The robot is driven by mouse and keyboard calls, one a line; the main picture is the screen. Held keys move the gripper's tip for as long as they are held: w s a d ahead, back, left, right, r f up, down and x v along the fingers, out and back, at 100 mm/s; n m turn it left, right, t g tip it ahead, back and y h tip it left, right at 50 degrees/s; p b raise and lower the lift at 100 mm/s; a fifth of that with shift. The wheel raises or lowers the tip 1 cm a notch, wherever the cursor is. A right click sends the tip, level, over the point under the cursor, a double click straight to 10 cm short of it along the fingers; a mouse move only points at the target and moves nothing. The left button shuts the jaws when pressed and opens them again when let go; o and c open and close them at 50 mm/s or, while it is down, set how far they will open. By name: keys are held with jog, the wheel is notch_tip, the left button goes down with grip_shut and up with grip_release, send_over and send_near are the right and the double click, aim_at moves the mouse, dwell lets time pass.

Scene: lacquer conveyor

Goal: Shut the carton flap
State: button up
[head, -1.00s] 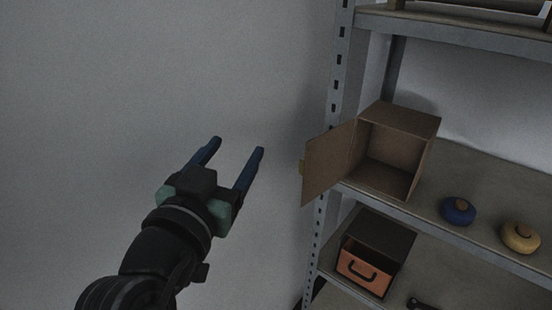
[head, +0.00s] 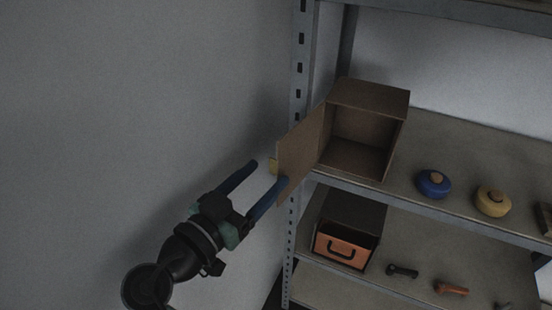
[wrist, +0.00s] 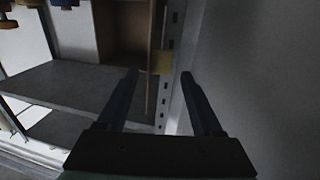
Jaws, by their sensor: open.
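The brown carton (head: 370,95) stands on the upper shelf at its left end, its front open and its inside empty. I cannot tell whether a finger touches the flap.
A blue round pot (head: 433,184) and a yellow one (head: 493,201) stand right of the carton. Below are an orange-fronted drawer box (head: 342,250) and small tools (head: 402,271). The metal post (head: 297,90) is close to the flap. The left side is bare wall.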

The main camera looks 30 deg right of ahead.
aim_at(275, 164)
jog(key=shift+x, duration=2.4)
jog(key=shift+a, duration=0.1)
grip_shut()
jog(key=shift+w, duration=0.1)
